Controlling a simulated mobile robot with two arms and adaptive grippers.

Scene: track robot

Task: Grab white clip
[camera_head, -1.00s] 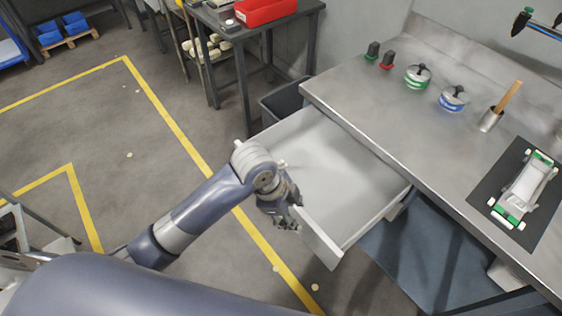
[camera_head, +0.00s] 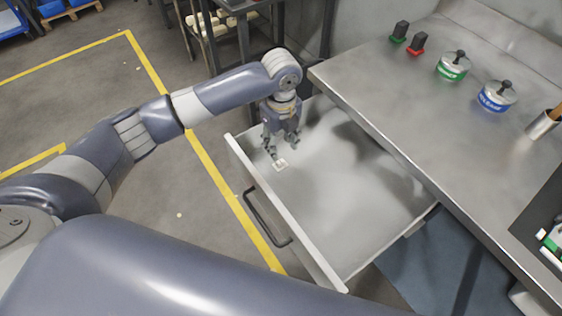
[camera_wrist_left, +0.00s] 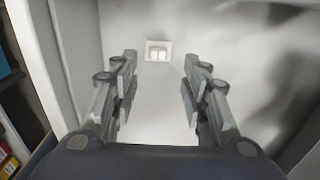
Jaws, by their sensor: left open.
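The white clip (camera_head: 281,164) lies on the floor of the open drawer (camera_head: 340,200), near its front left corner. My left gripper (camera_head: 283,150) points down into the drawer, just above and behind the clip. In the left wrist view the clip (camera_wrist_left: 158,51) shows beyond the fingertips, midway between them. The left gripper (camera_wrist_left: 158,78) is open and empty, with its fingers wide apart. My right gripper is not in view.
The drawer's front panel with a dark handle (camera_head: 266,220) stands close to the gripper. The steel workbench (camera_head: 420,110) is to the right, holding a green-banded canister (camera_head: 453,67) and a blue-banded one (camera_head: 496,97). The rest of the drawer is empty.

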